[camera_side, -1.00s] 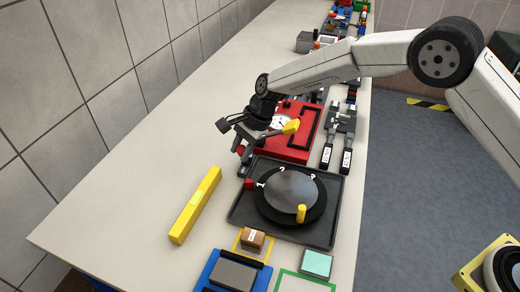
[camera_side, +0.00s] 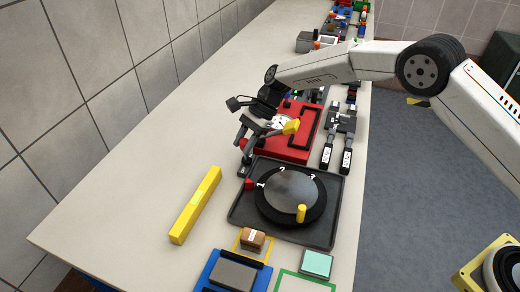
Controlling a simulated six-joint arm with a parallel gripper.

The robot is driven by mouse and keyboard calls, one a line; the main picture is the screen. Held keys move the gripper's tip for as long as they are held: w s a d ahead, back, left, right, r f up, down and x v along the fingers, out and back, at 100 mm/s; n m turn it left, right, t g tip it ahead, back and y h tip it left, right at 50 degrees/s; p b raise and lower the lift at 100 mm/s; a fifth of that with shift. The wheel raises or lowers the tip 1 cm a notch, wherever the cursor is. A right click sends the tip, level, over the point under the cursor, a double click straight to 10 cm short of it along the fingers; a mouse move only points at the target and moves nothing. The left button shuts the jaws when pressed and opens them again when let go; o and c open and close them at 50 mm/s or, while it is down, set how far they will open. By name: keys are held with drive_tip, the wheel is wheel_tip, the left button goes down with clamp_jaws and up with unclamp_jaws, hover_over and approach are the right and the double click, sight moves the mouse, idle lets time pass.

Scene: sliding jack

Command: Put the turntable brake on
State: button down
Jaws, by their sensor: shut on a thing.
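The turntable (camera_side: 290,194) is a grey disc with a black rim marked 1, 2 and 3, set on a dark square base (camera_side: 240,215). A yellow peg (camera_side: 301,213) stands on its near side. A small red block (camera_side: 249,184) sits at the rim by mark 1. My gripper (camera_side: 244,150) is low beside the base's far left corner. It is shut on a small red knob (camera_side: 243,144), apparently the brake handle; the fingers partly hide it. A dark piece (camera_side: 245,169) lies just below the fingers, at the base's corner.
A yellow bar (camera_side: 195,206) lies at left. A brown box (camera_side: 252,240) and mint block (camera_side: 316,264) are in front.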

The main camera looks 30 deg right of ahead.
drive_tip(key=shift+w+d+g+y, duration=0.7)
drive_tip(key=shift+g+y, duration=0.2)
drive_tip(key=shift+y, duration=0.1)
drive_tip(key=shift+w+d+m+g+y, duration=0.45)
drive_tip(key=shift+g+y, duration=0.15)
drive_tip(key=shift+y, duration=0.2)
drive_tip(key=shift+w+d+f+y, duration=0.15)
drive_tip(key=shift+w+d+y, duration=0.05)
drive_tip(key=shift+y, duration=0.1)
drive_tip(key=shift+c, duration=1.9)
unclamp_jaws()
drive_tip(key=shift+d, duration=0.1)
wheel_tip(320, 180, up, 8)
drive_tip(key=w+d, duration=0.1)
drive_tip(key=d, duration=0.1)
drive_tip(key=shift+r, duration=0.2)
drive_tip(key=shift+d, duration=0.1)
